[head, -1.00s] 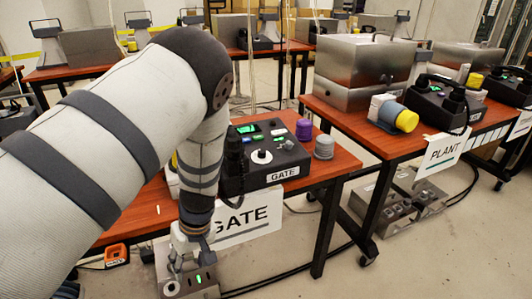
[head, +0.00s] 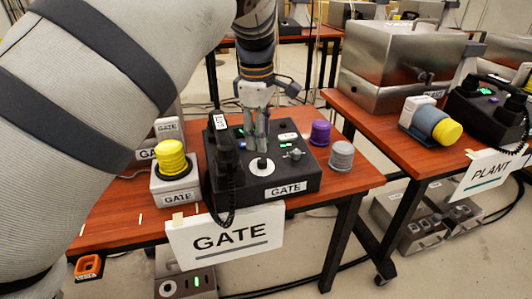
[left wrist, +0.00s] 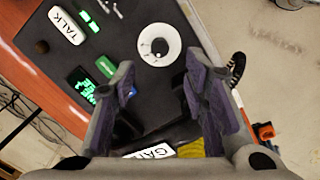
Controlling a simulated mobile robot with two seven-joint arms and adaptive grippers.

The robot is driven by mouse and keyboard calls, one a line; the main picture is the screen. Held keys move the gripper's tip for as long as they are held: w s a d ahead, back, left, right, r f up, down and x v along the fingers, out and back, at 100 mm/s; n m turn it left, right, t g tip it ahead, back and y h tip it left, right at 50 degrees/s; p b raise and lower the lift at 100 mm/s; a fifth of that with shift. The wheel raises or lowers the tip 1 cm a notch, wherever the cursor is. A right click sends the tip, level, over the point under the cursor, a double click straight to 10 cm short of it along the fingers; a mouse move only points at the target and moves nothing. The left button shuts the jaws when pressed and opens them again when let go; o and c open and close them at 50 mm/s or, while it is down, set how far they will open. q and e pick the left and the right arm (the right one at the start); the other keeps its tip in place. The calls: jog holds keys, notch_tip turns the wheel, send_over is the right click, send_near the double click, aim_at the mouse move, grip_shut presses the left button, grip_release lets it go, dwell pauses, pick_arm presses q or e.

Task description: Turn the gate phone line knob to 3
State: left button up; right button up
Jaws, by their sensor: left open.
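The gate phone (head: 290,182) is a black box labelled GATE on the red-brown table, with its handset (head: 222,160) on its left side. Its line knob (head: 262,167) is a small dark knob on a round white dial on the top face; the dial also shows in the left wrist view (left wrist: 158,45). A small screen (left wrist: 84,86) with green text, hard to read, sits beside it. My left gripper (head: 257,143) points down over the phone, just behind the dial. In the left wrist view its two fingers (left wrist: 160,88) are apart and empty, apart from the dial.
A grey box with a yellow cylinder (head: 172,158) stands left of the phone. Purple (head: 320,132) and grey (head: 341,155) cylinders stand right of it. A GATE sign (head: 225,238) hangs at the table's front edge. The plant table (head: 380,132) is at the right.

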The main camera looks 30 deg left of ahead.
aim_at(262, 160)
pick_arm(q)
jog(key=f, duration=0.7)
jog(key=shift+w+a+f, duration=0.1)
jog(key=shift+w+f, duration=0.15)
jog(key=shift+w, duration=0.15)
jog(key=shift+c, duration=0.3)
grip_shut()
